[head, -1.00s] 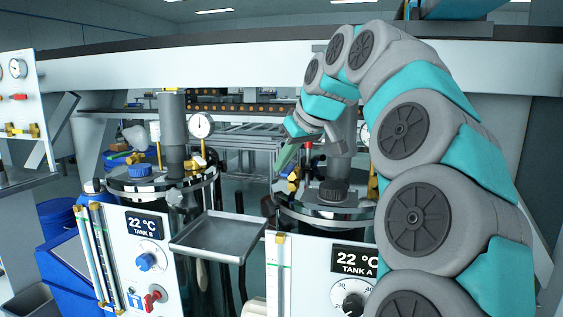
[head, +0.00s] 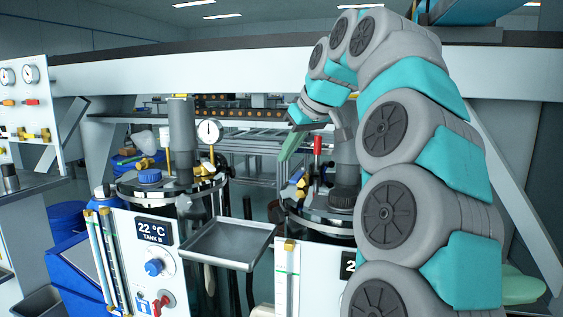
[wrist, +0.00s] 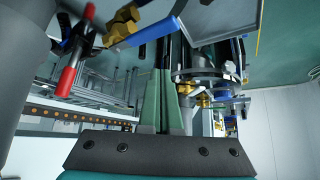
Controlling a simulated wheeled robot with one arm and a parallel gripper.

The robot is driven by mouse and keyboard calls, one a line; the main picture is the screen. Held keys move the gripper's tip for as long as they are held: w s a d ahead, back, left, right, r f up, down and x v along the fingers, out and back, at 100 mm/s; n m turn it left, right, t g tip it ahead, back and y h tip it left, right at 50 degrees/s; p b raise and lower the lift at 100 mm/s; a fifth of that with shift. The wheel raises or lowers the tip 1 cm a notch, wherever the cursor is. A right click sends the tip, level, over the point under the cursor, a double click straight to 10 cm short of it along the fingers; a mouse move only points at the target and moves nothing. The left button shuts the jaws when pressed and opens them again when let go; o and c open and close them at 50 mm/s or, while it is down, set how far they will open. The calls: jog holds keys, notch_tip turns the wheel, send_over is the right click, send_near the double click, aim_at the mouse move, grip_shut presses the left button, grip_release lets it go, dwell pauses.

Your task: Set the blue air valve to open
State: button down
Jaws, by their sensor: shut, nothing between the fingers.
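The blue air valve's long flat blue handle (wrist: 145,34) runs diagonally across the top of the wrist view, joined to a brass valve body (wrist: 122,24). In the head view the brass fitting (head: 298,188) with a small blue part shows on top of Tank A, partly crowded by other parts. My gripper (head: 287,155) has green fingers and points down above and slightly left of that fitting. In the wrist view my gripper (wrist: 166,75) is shut and empty. Its tips lie near the blue handle; I cannot tell whether they touch.
A red-handled lever (head: 317,146) stands beside the valve; it is at left in the wrist view (wrist: 72,68). A metal tray (head: 222,243) juts out between the tanks. Tank B (head: 155,232) stands left.

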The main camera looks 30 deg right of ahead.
jog(key=shift+s+d+r+p, duration=0.1)
jog(key=shift+s+d+r, duration=0.3)
jog(key=shift+r, duration=0.3)
jog(key=shift+s+d+r+p, duration=0.15)
jog(key=shift+s+d+r, duration=0.25)
jog(key=shift+r, duration=0.3)
jog(key=shift+s+d+r+p, duration=0.1)
jog(key=shift+s+d+r, duration=0.25)
jog(key=shift+r, duration=0.35)
jog(key=shift+s, duration=0.1)
jog(key=shift+a, duration=0.1)
jog(key=s+a+f+n+g, duration=0.1)
jog(key=s+a+f+g, duration=0.15)
jog(key=a+f, duration=0.65)
jog(key=s+a+f+g, duration=0.2)
jog(key=s+a+f, duration=0.1)
jog(key=a+f, duration=0.6)
jog(key=s+a+f+m+g, duration=0.1)
jog(key=s+a+f+g, duration=0.1)
jog(key=s+f, duration=0.9)
jog(key=s+a+f+g, duration=0.3)
jog(key=s+a+f, duration=0.1)
jog(key=s+f, duration=0.8)
jog(key=shift+s+a+m+h, duration=0.15)
jog(key=shift+m+h, duration=0.15)
jog(key=shift+m, duration=0.1)
